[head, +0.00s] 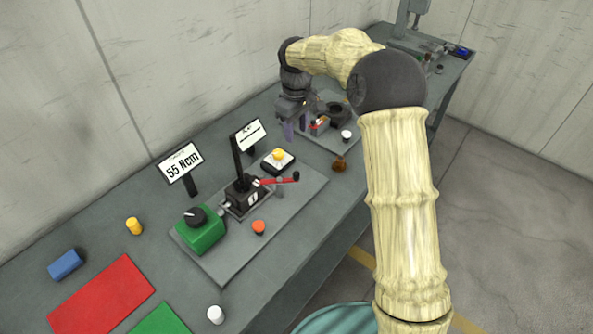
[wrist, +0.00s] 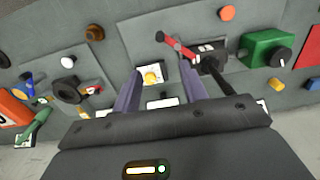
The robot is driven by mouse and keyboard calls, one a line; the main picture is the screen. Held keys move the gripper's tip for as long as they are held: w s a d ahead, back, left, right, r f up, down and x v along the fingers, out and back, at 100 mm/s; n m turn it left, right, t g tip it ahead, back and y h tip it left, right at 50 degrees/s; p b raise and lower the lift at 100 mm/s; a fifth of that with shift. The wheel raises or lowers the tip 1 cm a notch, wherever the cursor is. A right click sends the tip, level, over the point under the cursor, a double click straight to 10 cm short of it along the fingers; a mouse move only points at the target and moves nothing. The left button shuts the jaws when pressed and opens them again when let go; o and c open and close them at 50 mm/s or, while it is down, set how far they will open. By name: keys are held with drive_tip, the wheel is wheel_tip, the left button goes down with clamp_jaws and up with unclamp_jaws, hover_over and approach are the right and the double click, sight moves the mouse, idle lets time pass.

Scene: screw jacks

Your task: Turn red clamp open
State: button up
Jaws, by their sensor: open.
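A red lever with a black knob (head: 280,181) sticks out to the right from a black block (head: 243,195) on a grey plate. It also shows in the wrist view (wrist: 180,46), beyond the fingertips. A smaller red part (head: 320,125) sits on the farther fixture, below and right of my gripper. I cannot tell for certain which of them is the clamp. My gripper (head: 297,130) is open and empty above the bench, behind and right of the red lever. In the wrist view its fingers (wrist: 158,85) are spread, touching neither red part.
A tall black handle (head: 238,160) rises from the black block. A yellow button (head: 278,155), a green box with a dial (head: 201,231) and an orange button (head: 259,227) stand nearby. Signs, one reading 55 Ncm (head: 182,164), stand behind.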

sight(296, 174)
wheel_tip(296, 174, down, 17)
drive_tip(key=p, duration=0.4)
drive_tip(key=shift+f+p, duration=0.15)
drive_tip(key=shift+p, duration=0.2)
clamp_jaws()
drive_tip(key=shift+s+m+b, duration=0.2)
drive_tip(key=shift+m+b, duration=0.2)
drive_tip(key=s+a+m+b, duration=0.4)
drive_tip(key=s+m+b, duration=0.1)
drive_tip(key=m, duration=1.2)
drive_tip(key=shift+s+a, duration=0.3)
drive_tip(key=shift+a, duration=0.1)
